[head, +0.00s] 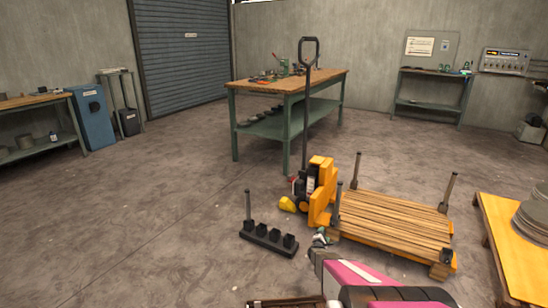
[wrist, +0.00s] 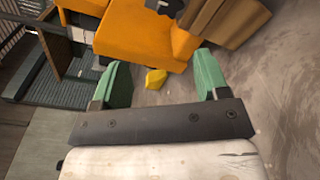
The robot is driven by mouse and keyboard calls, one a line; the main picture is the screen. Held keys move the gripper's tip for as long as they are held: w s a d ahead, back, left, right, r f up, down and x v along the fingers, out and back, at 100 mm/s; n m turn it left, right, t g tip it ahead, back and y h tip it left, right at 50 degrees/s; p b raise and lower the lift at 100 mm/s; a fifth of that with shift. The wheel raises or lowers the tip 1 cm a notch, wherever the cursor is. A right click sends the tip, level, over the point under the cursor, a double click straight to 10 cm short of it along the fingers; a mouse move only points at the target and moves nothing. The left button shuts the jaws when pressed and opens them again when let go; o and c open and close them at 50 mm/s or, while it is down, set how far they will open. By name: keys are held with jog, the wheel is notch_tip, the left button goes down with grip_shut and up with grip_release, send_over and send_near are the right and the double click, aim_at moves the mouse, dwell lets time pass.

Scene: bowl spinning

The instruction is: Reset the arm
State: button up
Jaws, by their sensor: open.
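My gripper (wrist: 162,60) shows in the wrist view with its two green fingers apart and nothing between them. A small yellow object (wrist: 155,79) appears beyond the fingers, lower down and apart from them. In the head view my gripper (head: 320,238) is at the lower middle, in front of the pallet jack, partly hidden by my own pink arm, which reaches in from the bottom edge.
An orange pallet jack (head: 322,190) stands beside a pallet of planks (head: 392,223) with upright posts. A dark base with a post (head: 268,239) is on the floor to the left. An orange table (head: 510,250) bears grey discs at right. A workbench (head: 290,87) stands behind; left floor is clear.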

jog(key=s+a+r+m+g+y, duration=0.25)
jog(key=s+a+r, duration=0.2)
jog(key=r, duration=0.25)
jog(key=s+a+r+m+g+y, duration=0.1)
jog(key=s+a+r+m+y, duration=0.15)
jog(key=a+r, duration=0.35)
jog(key=s+a+r+m+g+y, duration=0.1)
jog(key=s+a+r+y, duration=0.35)
jog(key=r, duration=0.25)
jog(key=s+a+r+m+g, duration=0.2)
jog(key=s+r, duration=0.4)
jog(key=s, duration=0.4)
jog(key=s+a+r+m+g, duration=0.2)
jog(key=s+r+m+g, duration=0.3)
jog(key=s, duration=0.6)
jog(key=s+a+r+m+g, duration=0.1)
jog(key=s+r+m+g, duration=0.2)
jog(key=s, duration=0.8)
notch_tip(320, 180, up, 4)
jog(key=shift+s+a+r+m, duration=0.15)
jog(key=shift+a+m, duration=0.25)
jog(key=shift+m, duration=0.7)
